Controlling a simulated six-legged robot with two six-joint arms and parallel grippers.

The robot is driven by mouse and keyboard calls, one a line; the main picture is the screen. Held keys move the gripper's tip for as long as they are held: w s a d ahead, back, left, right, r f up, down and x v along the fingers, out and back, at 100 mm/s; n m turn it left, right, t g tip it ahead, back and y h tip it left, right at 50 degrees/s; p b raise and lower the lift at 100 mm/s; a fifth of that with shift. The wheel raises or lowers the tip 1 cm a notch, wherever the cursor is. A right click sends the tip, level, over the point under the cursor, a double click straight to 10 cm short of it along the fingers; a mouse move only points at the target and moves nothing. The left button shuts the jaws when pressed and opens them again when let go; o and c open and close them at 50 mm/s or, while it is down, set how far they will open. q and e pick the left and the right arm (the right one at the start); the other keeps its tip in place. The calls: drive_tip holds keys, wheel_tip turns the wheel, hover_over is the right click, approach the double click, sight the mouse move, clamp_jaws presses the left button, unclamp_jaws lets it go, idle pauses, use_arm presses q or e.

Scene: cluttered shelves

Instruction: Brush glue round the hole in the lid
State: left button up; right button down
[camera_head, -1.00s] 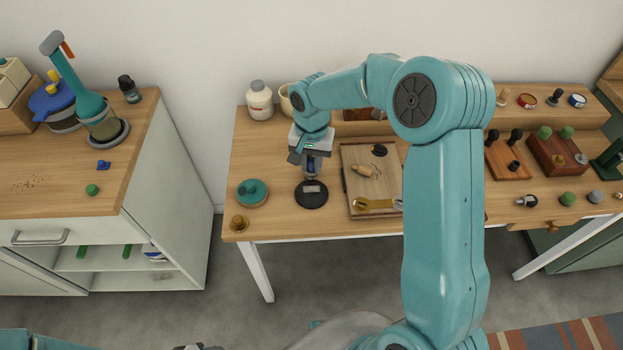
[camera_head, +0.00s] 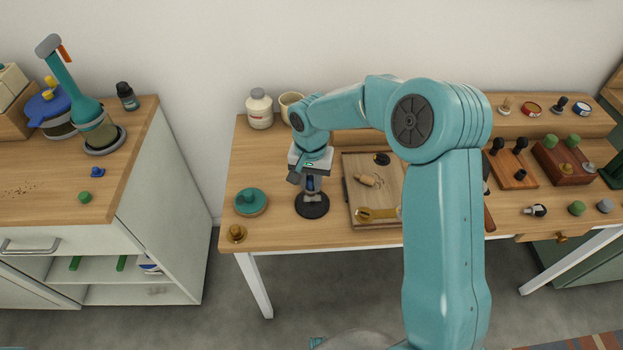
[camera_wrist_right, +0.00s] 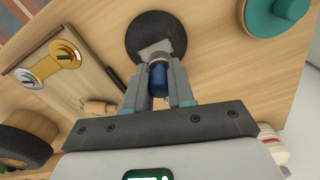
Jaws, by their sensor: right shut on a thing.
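My right gripper (camera_head: 311,183) is over the left part of the table, shut on a brush with a blue handle (camera_wrist_right: 158,77). Its pale, flat head (camera_wrist_right: 155,50) points down over a round black disc (camera_head: 312,207), which looks like the lid. The disc also shows in the right wrist view (camera_wrist_right: 140,35). The brush head covers the disc's middle, so I see no hole or glue, and cannot tell whether the head touches. My left gripper is out of view.
A teal knobbed piece (camera_head: 250,201) and a brass knob (camera_head: 236,234) are left of the disc. A wooden board (camera_head: 385,220) with a brass piece is close on its right. A white jar (camera_head: 259,108) and cream mug (camera_head: 291,103) stand behind.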

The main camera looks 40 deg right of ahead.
drive_tip(key=shift+r, duration=0.1)
drive_tip(key=shift+f+b, duration=0.55)
drive_tip(key=shift+f, duration=0.1)
idle(0.7)
drive_tip(key=shift+s, duration=0.15)
